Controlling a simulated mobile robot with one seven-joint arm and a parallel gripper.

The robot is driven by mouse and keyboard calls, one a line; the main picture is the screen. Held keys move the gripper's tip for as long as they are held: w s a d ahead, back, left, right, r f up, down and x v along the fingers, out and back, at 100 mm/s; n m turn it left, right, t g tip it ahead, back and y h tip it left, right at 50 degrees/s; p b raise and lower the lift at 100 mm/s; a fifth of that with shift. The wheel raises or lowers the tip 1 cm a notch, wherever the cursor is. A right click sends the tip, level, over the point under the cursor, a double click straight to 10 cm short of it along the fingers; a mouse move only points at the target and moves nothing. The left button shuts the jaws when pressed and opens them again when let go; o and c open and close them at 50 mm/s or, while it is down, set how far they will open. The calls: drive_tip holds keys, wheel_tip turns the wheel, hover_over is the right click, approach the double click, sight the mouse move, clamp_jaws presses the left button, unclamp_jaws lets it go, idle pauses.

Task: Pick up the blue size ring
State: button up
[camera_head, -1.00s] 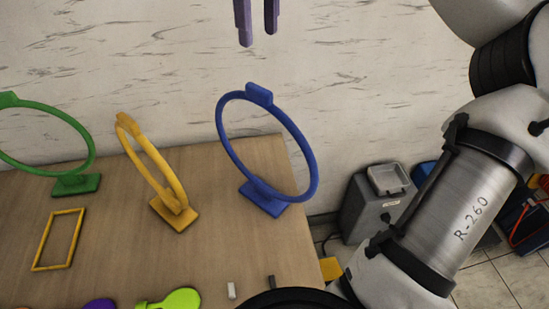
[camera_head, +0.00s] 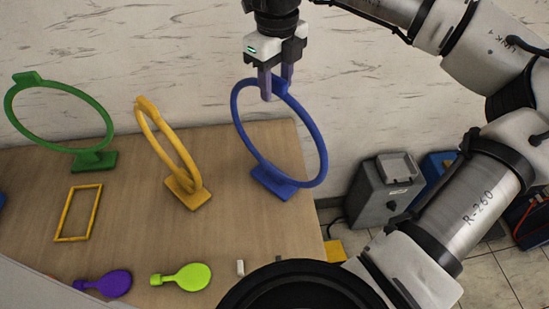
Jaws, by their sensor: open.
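The blue size ring (camera_head: 319,150) stands upright on its square base near the right edge of the wooden table (camera_head: 225,235). It has a small block at its top, now partly covered by my gripper's fingers. My gripper (camera_head: 275,92) points down at the top of the ring with its two fingers apart, one on either side of the block as seen here. I cannot tell whether the fingers touch it. The ring's base rests on the table.
A yellow ring (camera_head: 168,150) and a green ring (camera_head: 62,148) stand to the left. A grey machine (camera_head: 382,190) stands right of the table.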

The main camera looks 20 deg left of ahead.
drive_tip(key=shift+f, duration=0.2)
clamp_jaws()
drive_tip(key=shift+r, duration=0.15)
idle(0.3)
